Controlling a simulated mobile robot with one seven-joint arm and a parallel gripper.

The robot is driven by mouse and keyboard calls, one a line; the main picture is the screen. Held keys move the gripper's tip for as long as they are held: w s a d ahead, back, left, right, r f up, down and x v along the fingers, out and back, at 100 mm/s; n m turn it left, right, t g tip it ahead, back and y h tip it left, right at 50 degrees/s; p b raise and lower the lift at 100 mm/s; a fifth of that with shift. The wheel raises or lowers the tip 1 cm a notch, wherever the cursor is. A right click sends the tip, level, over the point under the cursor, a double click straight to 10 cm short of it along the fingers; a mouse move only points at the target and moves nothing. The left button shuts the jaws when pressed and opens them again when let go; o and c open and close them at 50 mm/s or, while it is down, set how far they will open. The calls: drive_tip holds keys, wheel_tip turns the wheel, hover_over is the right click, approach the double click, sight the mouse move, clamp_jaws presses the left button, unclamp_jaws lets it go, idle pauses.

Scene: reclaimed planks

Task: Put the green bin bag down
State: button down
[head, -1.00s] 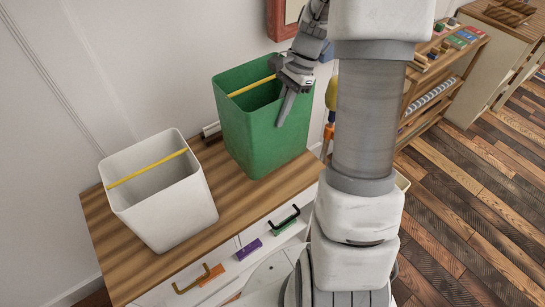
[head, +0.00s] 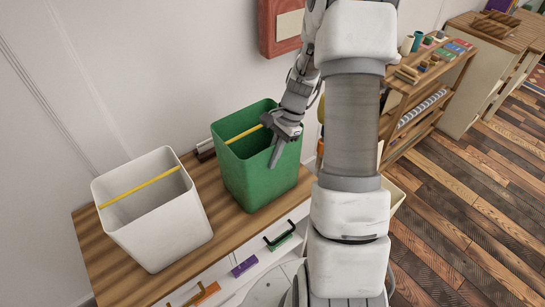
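The green bin (head: 240,175), which shows as an open square tub with a yellow bar across its mouth, is upright at the right part of the wooden cabinet top (head: 110,255). Its base is at or very close to the wood; I cannot tell if it bears fully on it. No separate bag shows. My gripper (head: 275,155) is at the front right rim of the green bin. One finger points down along the outside of the wall; the other is hidden behind the rim. It appears shut on the wall.
A white bin (head: 165,230) with a yellow bar stands left of the green bin, with a narrow gap between them. A dark small item (head: 204,152) lies behind, by the wall. A red frame (head: 278,28) hangs above. A wooden shelf (head: 425,90) stands at the right.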

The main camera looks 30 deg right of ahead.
drive_tip(key=shift+f, duration=0.15)
drive_tip(key=c, duration=1.1)
unclamp_jaws()
